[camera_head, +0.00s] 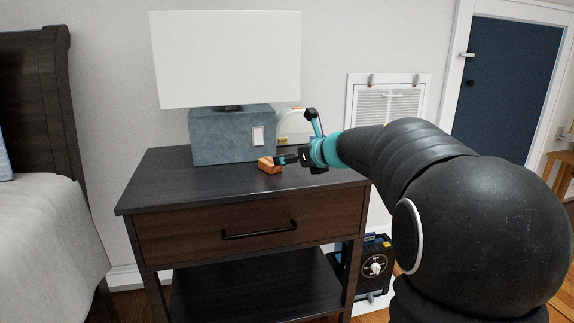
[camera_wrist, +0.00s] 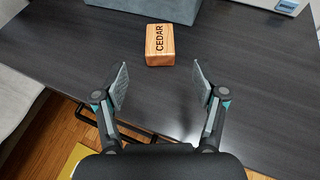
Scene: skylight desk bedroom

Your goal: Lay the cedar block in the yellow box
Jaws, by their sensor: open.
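The cedar block (camera_head: 266,167) is a small orange-brown wooden block on the dark top of the nightstand (camera_head: 180,186), in front of a grey-blue box. In the wrist view the cedar block (camera_wrist: 160,45), marked CEDAR, lies just beyond the fingertips, about midway between them. My gripper (camera_wrist: 160,76) is open with nothing between its fingers. In the head view my gripper (camera_head: 281,161) is at the block's right side. In the wrist view a yellow surface (camera_wrist: 84,158) shows low at the left, by the floor, partly hidden by my gripper; I cannot tell if it is the yellow box.
The grey-blue box (camera_head: 215,142) stands behind the block, under a white screen (camera_head: 225,60). A bed (camera_head: 45,225) is at the left. A black device with a dial (camera_head: 374,262) is low at the nightstand's right. The nightstand's front left top is clear.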

